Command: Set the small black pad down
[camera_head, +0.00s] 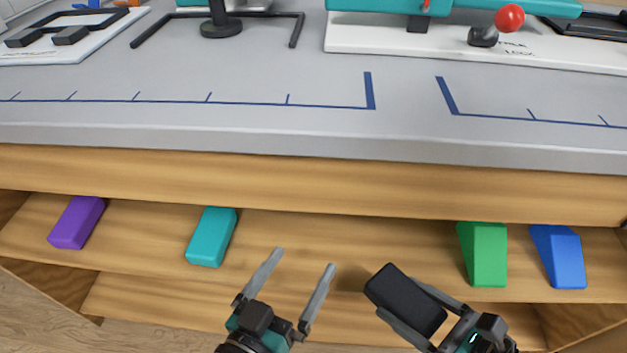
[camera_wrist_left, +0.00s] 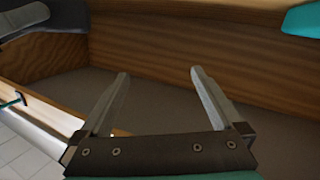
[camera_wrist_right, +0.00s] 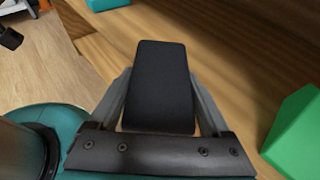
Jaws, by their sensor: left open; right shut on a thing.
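The small black pad (camera_head: 405,299) is a dark rounded block held in my right gripper (camera_head: 408,305), in front of the wooden shelf under the bench. In the right wrist view the black pad (camera_wrist_right: 160,85) sits between both fingers and sticks out past their tips. My right gripper is shut on it. My left gripper (camera_head: 291,266) is open and empty, just left of the pad. The left wrist view shows its two fingers (camera_wrist_left: 158,78) apart with nothing between them.
On the wooden shelf (camera_head: 340,235) lie a purple block (camera_head: 76,222), a teal block (camera_head: 211,237), a green block (camera_head: 483,255) and a blue block (camera_head: 558,256). The shelf between the teal and green blocks is clear. The grey bench top (camera_head: 250,120) overhangs it.

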